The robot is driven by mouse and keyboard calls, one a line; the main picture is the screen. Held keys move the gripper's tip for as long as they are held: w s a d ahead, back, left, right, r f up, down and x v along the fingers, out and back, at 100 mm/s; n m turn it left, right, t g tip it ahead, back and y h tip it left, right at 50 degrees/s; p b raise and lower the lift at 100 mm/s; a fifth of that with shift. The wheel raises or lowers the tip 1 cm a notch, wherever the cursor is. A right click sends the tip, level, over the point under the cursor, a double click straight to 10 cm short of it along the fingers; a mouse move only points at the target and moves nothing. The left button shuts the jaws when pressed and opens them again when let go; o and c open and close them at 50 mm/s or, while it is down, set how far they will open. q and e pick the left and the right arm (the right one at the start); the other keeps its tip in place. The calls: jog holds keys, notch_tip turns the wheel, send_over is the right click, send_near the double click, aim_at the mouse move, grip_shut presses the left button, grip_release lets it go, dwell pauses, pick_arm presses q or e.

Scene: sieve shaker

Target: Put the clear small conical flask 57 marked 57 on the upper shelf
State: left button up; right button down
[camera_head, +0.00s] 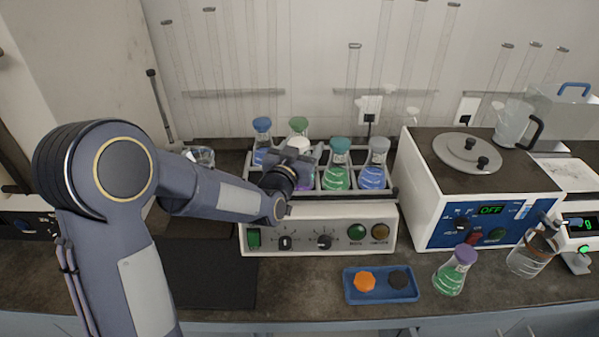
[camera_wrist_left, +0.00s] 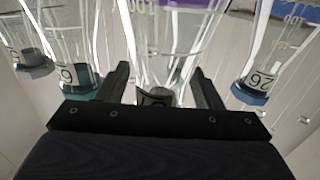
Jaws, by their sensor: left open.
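My left gripper (camera_head: 292,165) is over the front of the shaker's rack, its arm coming in from the left. In the left wrist view its two dark fingers (camera_wrist_left: 160,88) are open, one on each side of a clear conical flask (camera_wrist_left: 165,50). This flask has a label near its neck, partly hidden by the gripper and not fully readable, and some purple at its wide end. In the head view the gripper largely hides the flask (camera_head: 305,183); purple shows below it. My right gripper is out of view.
Close neighbours are a green-liquid flask (camera_head: 337,177), a blue-liquid flask (camera_head: 373,177) and a blue-stoppered flask (camera_head: 262,140). The wrist view shows a neighbour marked 26 (camera_wrist_left: 262,82). A white heating unit (camera_head: 480,205) stands right; a blue tray (camera_head: 381,290) lies in front.

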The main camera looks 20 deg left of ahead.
pick_arm(q)
grip_shut()
jog(key=shift+r, duration=0.2)
dwell(0.4)
jog(key=shift+r, duration=1.15)
jog(key=s+d+r+p, duration=0.2)
jog(key=s+d+r, duration=0.1)
jog(key=s+r, duration=0.7)
jog(key=shift+s+d+r, duration=0.15)
jog(key=shift+s+d, duration=0.15)
jog(key=shift+s, duration=1.4)
